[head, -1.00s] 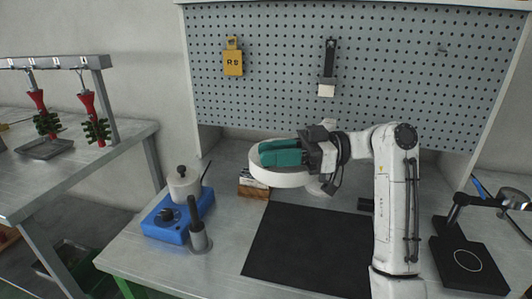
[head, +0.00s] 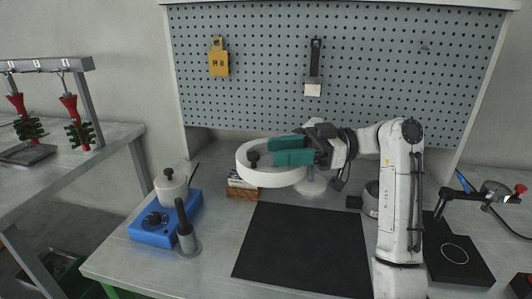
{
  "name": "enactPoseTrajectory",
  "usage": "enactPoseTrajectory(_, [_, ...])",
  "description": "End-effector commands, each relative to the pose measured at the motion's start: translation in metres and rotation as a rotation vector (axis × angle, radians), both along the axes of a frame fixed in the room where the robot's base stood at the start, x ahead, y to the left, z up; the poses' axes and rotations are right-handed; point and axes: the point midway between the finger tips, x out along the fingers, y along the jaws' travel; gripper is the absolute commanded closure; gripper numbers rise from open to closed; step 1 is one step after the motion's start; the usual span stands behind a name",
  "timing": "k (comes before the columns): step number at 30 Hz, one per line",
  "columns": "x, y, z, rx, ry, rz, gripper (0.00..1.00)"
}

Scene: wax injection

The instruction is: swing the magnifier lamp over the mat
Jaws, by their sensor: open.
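The magnifier lamp's white ring head (head: 268,179) hangs above the back left edge of the black mat (head: 300,250), mostly behind it in the picture. A dark knob (head: 253,159) stands at the ring's left side. The lamp's pale base (head: 314,187) shows behind, partly hidden by my arm. My gripper (head: 271,151) has teal fingers, points left and is open over the ring. A gap shows between the fingers, with nothing between them. The knob is just left of the fingertips, apart from them.
A blue wax pot unit (head: 165,222) and a grey holder (head: 187,240) with a dark handle stand left of the mat. A small wooden block (head: 243,190) lies under the ring. A dark plate with a clamp stand (head: 455,250) is at the right. The mat is bare.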

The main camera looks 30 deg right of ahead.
Motion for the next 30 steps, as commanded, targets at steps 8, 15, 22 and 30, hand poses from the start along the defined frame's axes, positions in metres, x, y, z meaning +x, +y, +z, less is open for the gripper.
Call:
enactPoseTrajectory(8, [-0.016, -0.046, 0.0, 0.0, -0.001, 0.0, 0.53])
enactPoseTrajectory(15, [-0.021, -0.059, 0.0, -0.001, 0.0, 0.002, 0.53])
enactPoseTrajectory(22, [-0.021, -0.059, 0.0, 0.0, 0.0, 0.002, 0.54])
enactPoseTrajectory(30, [-0.021, -0.059, 0.005, -0.001, 0.0, 0.001, 0.8])
